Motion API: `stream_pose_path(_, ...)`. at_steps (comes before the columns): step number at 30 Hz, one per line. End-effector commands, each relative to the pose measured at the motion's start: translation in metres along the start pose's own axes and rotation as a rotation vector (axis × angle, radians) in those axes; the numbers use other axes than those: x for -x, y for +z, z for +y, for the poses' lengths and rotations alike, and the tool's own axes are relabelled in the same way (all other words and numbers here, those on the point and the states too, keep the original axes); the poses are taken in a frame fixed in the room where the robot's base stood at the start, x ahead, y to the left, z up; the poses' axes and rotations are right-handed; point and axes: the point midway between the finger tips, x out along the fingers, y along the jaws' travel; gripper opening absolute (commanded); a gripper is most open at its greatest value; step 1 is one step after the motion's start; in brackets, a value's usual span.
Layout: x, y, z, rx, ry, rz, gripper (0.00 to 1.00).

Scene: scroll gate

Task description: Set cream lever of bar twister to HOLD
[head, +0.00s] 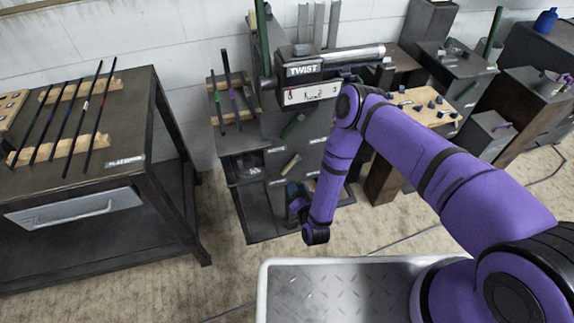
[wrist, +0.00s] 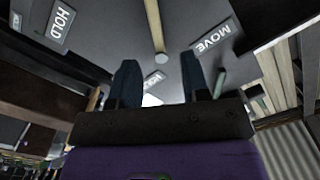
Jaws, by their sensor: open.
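The bar twister (head: 303,71) stands against the wall in the head view, marked TWIST. Its cream lever (head: 290,165) slants up to the right on the front panel, below a green lever (head: 292,126). The labels beside it are too small to read there. My gripper (head: 295,190) is just below the cream lever, partly hidden by my arm. In the wrist view my gripper (wrist: 160,75) is open and empty. The cream lever (wrist: 154,25) shows beyond the gap between its fingers. A HOLD label (wrist: 62,22) is at upper left and a MOVE label (wrist: 212,37) at right.
In the wrist view a green lever end (wrist: 219,83) shows right of the right finger. A dark table (head: 125,180) with rods on wooden racks stands at left. Dark cabinets (head: 455,70) stand at right. Bare floor lies between the left table and the twister.

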Motion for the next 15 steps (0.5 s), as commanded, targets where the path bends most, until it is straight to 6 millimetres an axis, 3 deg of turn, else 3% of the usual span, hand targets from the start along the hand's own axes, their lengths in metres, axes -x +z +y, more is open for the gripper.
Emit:
stream_pose_path(3,0.018,0.013,0.005,-0.011,0.004,0.019,0.43)
stream_pose_path(7,0.02,0.016,0.007,-0.015,0.004,0.031,0.43)
stream_pose_path(15,-0.014,0.014,0.007,-0.015,0.003,0.034,0.43)
